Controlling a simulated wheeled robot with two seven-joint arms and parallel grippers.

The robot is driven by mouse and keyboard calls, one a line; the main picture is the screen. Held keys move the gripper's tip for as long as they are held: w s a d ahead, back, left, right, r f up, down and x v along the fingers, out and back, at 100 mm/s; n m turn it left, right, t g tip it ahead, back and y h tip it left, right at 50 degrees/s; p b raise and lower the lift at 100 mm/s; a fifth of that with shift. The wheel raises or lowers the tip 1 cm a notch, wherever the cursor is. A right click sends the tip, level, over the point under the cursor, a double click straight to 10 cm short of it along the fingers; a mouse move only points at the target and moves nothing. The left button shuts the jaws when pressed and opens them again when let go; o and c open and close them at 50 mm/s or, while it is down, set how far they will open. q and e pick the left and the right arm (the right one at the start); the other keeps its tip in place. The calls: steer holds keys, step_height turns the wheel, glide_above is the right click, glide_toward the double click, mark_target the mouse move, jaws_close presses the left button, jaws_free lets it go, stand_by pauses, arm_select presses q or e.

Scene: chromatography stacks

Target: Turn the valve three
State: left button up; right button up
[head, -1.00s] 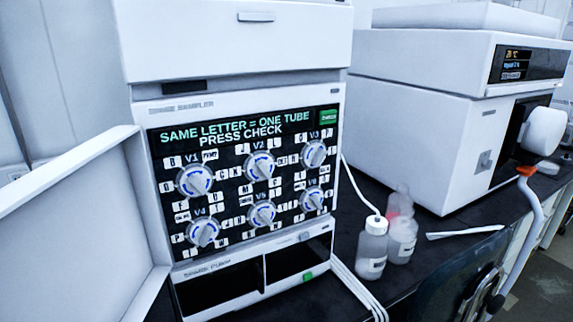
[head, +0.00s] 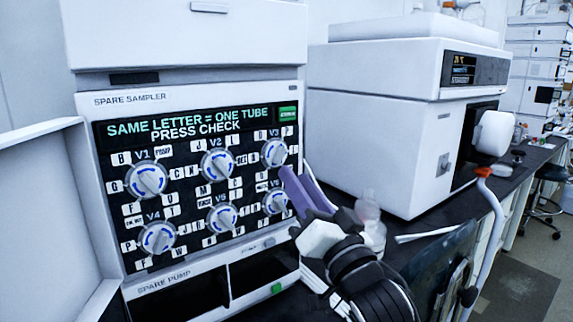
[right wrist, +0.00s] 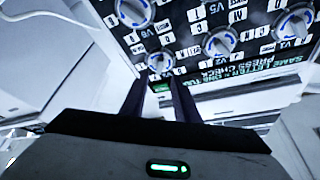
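Valve three (head: 275,152), labelled V3, is a round white knob with blue arc marks at the top right of the sampler's black panel (head: 190,150). It also shows upside down in the right wrist view (right wrist: 160,62), just beyond my fingertips. My right gripper (head: 296,172) is in front of the panel's right edge, below and right of V3, partly covering the V6 area. In the right wrist view its two dark fingers (right wrist: 157,86) are apart with nothing held between them. The gripper appears clear of the knob. My left gripper is not in view.
Knobs V2 (head: 217,164) and V6 (head: 276,202) are close to V3. The green check button (head: 288,113) is above it. An open white door (head: 45,215) stands at left. Bottles (head: 368,208) stand behind my right gripper, and a white instrument (head: 380,125) is at right.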

mark_target(282, 157)
steer(key=x, duration=0.6)
steer(key=shift+c, duration=0.4)
jaws_close()
